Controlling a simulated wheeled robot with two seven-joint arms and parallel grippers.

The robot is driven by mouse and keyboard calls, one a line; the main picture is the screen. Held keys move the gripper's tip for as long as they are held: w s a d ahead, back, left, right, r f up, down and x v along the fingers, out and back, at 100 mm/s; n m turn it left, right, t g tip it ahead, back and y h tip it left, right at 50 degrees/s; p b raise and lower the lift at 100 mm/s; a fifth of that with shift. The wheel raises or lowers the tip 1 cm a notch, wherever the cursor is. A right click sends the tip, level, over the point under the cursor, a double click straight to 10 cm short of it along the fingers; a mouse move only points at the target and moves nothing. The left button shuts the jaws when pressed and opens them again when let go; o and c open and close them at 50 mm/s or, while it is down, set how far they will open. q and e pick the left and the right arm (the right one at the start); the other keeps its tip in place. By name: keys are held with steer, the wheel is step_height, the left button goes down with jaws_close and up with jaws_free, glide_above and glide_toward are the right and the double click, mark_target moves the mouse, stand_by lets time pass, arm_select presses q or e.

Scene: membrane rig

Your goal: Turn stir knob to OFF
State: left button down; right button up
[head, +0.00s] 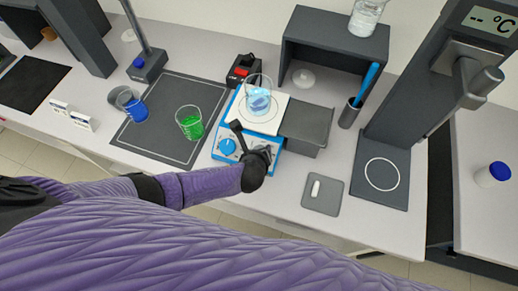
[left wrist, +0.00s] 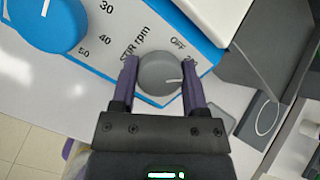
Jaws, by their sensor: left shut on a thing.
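The stir knob (left wrist: 158,72) is a grey round dial on the blue-edged front panel of the hotplate stirrer (head: 222,157). "STIR rpm" is printed to its left and "OFF" at its upper right. Its white pointer line points right, below OFF, toward a number partly hidden by a finger. My left gripper (left wrist: 160,64) has one finger on each side of the knob and is shut on it. In the head view my left gripper (head: 259,155) covers most of the knob. My right gripper is in neither view.
A blue knob (left wrist: 47,22) with a number scale sits left of the stir knob. A beaker of blue liquid (head: 259,95) stands on the white hotplate top. A green beaker (head: 189,122) stands on the dark mat to the left. A grey pad (head: 322,196) lies to the right.

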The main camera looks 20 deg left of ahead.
arm_select(q)
steer(key=n, duration=0.4)
steer(key=shift+n+g+y+p, duration=0.3)
steer(key=shift+y, duration=0.1)
steer(key=shift+n+g, duration=0.4)
steer(key=shift+n, duration=1.9)
steer(key=shift+c, duration=0.5)
jaws_free()
